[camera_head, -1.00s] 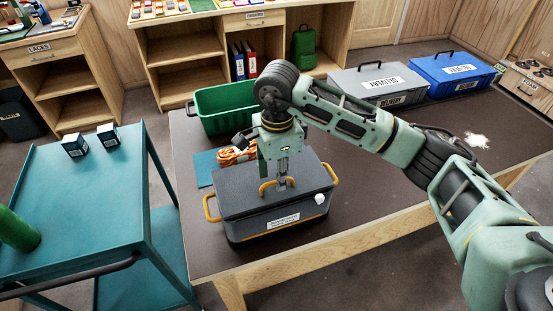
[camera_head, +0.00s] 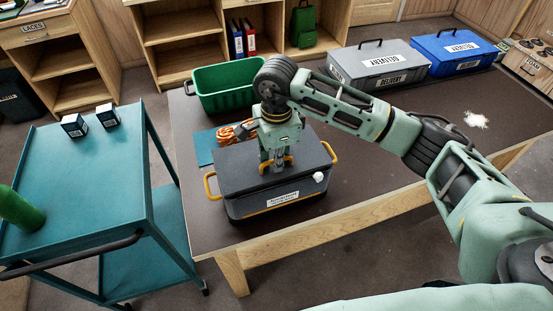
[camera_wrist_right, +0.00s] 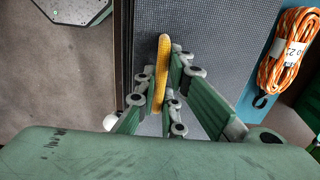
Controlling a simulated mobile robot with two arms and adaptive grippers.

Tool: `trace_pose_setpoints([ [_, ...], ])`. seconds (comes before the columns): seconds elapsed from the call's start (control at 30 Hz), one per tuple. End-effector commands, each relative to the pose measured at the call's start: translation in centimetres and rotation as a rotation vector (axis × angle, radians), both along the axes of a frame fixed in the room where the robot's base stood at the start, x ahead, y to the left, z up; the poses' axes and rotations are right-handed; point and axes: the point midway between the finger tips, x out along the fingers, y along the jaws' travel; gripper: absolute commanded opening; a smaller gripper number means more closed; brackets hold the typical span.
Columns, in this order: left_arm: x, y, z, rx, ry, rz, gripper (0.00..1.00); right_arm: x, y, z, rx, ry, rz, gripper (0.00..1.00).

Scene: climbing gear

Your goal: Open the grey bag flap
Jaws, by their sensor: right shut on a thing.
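The grey bag (camera_head: 240,183) stands on the dark table with its flap (camera_head: 235,163) lying closed on top. It has yellow side handles, a white label and a white knob at the front right. My right gripper (camera_head: 278,166) comes down from above onto the yellow handle (camera_head: 290,165) on the flap. In the right wrist view, my right gripper's fingers (camera_wrist_right: 165,98) are shut on that yellow handle (camera_wrist_right: 162,68), one on each side. The fingers partly hide the handle in the head view. My left gripper is not in view.
A green bin (camera_head: 222,92) and an orange rope coil (camera_head: 232,132) on a blue-green sheet are behind the bag. Grey (camera_head: 375,68) and blue (camera_head: 450,52) delivery boxes stand at the back right. A teal cart (camera_head: 85,190) is left. The table's right side is mostly clear.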

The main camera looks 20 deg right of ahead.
Motion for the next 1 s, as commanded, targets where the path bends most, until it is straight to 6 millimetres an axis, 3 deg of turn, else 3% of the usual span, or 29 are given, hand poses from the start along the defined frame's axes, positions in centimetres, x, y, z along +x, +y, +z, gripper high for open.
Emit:
trace_pose_setpoints([
  [0.33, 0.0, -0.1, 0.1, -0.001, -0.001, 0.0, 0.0, 0.1, 0.0, 0.3, 0.0, 0.0, 0.0, 0.0],
  [0.7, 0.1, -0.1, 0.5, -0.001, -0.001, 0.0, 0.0, 1.0, 0.0, 2.2, 0.0, -0.001, 0.0, 0.0],
  [1.0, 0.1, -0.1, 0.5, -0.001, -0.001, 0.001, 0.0, 1.0, 0.0, 2.3, 0.0, 0.0, 0.0, 0.0],
])
